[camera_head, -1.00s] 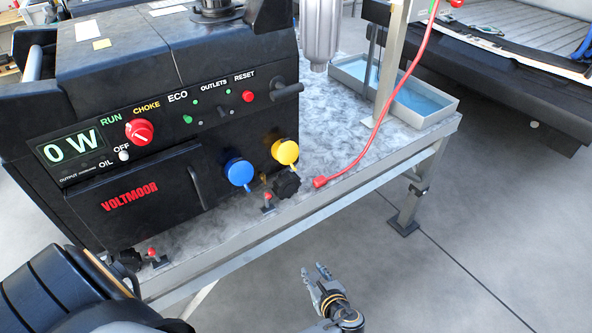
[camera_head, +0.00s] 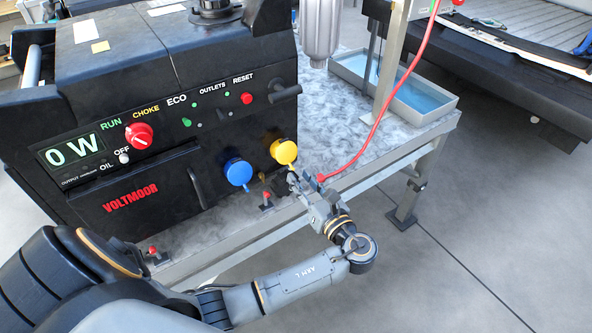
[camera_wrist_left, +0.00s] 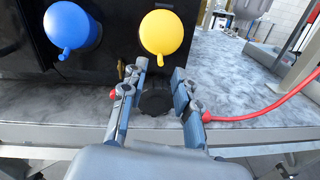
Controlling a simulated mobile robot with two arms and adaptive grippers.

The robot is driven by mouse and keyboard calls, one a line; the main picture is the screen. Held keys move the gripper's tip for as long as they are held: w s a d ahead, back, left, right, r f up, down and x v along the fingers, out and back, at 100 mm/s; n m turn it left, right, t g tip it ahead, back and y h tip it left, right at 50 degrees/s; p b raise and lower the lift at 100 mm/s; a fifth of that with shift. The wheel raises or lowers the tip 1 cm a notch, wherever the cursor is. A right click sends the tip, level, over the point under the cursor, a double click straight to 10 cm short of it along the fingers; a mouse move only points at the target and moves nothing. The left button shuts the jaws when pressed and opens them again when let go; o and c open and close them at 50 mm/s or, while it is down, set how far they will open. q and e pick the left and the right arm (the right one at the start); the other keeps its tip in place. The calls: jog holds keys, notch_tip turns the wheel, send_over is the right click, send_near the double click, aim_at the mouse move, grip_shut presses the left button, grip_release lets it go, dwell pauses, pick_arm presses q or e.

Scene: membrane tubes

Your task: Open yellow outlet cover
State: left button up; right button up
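The yellow outlet cover (camera_head: 284,151) is a round cap on the lower right of the generator's front, and it is shut. It also shows in the left wrist view (camera_wrist_left: 161,32), with a small tab at its lower edge. My left gripper (camera_head: 300,182) is just below and in front of it, apart from it. In the left wrist view its two fingers (camera_wrist_left: 160,78) are spread, with nothing gripped between them. A black knob (camera_wrist_left: 155,102) shows behind the gap. My right gripper is not in view.
A blue outlet cover (camera_head: 238,172) sits left of the yellow one. The generator (camera_head: 150,185) stands on a marbled bench top (camera_head: 340,140). A red cable (camera_head: 380,118) runs down beside my left gripper. A tray of blue liquid (camera_head: 420,97) is at the back right.

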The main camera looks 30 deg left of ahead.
aim_at(289, 157)
pick_arm(q)
jog(key=x, duration=0.3)
jog(key=shift+w+a, duration=0.1)
grip_shut()
